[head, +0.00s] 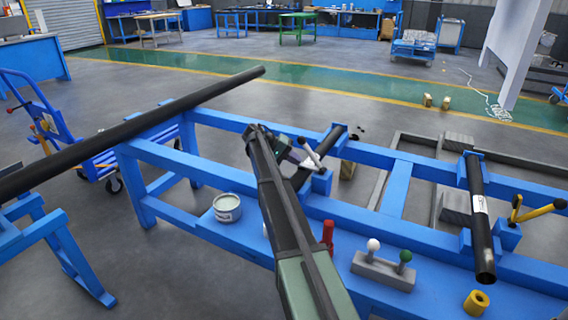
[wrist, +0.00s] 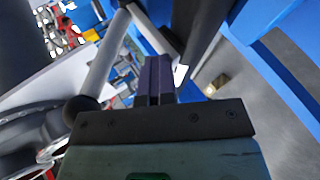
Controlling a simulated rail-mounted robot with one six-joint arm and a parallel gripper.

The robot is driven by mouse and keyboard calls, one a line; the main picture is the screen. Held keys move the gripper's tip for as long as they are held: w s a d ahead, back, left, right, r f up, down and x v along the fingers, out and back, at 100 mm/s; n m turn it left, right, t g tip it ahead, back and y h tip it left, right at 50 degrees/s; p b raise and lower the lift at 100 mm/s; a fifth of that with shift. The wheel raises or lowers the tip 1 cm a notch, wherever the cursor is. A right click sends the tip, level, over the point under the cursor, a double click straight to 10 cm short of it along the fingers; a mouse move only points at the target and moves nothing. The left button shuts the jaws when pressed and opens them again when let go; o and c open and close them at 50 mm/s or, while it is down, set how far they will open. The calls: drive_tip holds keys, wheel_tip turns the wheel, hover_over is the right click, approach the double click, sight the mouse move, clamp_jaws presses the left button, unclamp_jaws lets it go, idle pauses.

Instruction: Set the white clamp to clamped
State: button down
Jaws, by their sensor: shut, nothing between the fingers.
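The white clamp (head: 312,160) sits on a blue block on the near rail of the blue frame, beside a short black pipe (head: 334,143). Its pale handle leans up and left, with a dark tip. In the wrist view a pale clamp bar (wrist: 104,62) ending in a dark ball runs left of my fingers, and a second pale bar meets it at the top. My gripper (head: 298,155) is at the clamp's handle, shut and empty. Its dark fingertips (wrist: 157,62) are together beside the bars. Whether they touch the handle I cannot tell. My arm hides part of the pipe.
A yellow-handled clamp (head: 530,211) stands by another black pipe (head: 478,215) on the right. On the lower shelf are a tin (head: 227,208), a red cylinder (head: 328,236), a grey block with white and green knobs (head: 384,270) and a yellow ring (head: 476,302).

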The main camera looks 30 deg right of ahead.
idle(0.5)
drive_tip(key=w+a+r+p, duration=0.4)
drive_tip(key=a+r+p, duration=0.2)
drive_tip(key=r+p, duration=0.3)
drive_tip(key=shift+w+a+r+p, duration=0.3)
drive_tip(key=shift+a+r+p, duration=0.05)
drive_tip(key=shift+a+p, duration=0.1)
